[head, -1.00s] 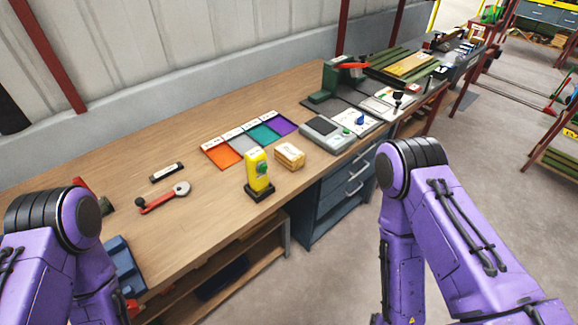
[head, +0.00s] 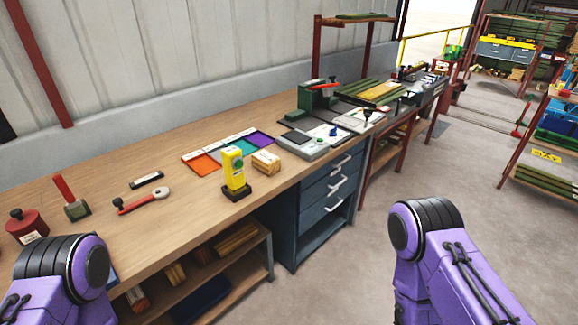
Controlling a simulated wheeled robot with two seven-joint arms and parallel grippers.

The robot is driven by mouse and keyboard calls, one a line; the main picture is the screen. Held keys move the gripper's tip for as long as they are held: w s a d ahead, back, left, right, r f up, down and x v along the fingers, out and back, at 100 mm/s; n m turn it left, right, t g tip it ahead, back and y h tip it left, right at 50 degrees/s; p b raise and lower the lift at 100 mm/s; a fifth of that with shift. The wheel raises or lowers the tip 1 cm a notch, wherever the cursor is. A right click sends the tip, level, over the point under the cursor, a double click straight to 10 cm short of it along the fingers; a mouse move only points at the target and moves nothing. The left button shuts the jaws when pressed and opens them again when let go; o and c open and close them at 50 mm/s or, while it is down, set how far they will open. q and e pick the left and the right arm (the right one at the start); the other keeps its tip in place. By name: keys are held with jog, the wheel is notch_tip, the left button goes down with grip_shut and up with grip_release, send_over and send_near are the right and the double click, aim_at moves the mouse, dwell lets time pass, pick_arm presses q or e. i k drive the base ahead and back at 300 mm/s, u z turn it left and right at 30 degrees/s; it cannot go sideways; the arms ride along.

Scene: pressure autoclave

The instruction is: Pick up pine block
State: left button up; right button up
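A small light-wood block (head: 266,162) with a label on it sits on the wooden workbench (head: 110,179), just right of a yellow handheld device. I cannot read the label, so I cannot tell if it is the pine block. More wood pieces lie on the shelf under the bench, including a long block (head: 236,239) and smaller blocks (head: 176,274) further left. My purple arms show at the lower left and lower right, but neither gripper is in view. Nothing visible touches the block on the bench.
The yellow device (head: 235,172) stands on a black base near the front edge. Behind are coloured trays (head: 201,164). A red-handled tool (head: 143,201) and a red weight (head: 26,226) lie left. A drawer cabinet (head: 327,196) stands below.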

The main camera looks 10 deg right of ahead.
aim_at(269, 164)
jog(key=z, duration=1.45)
jog(key=i, duration=1.45)
jog(key=u, duration=1.7)
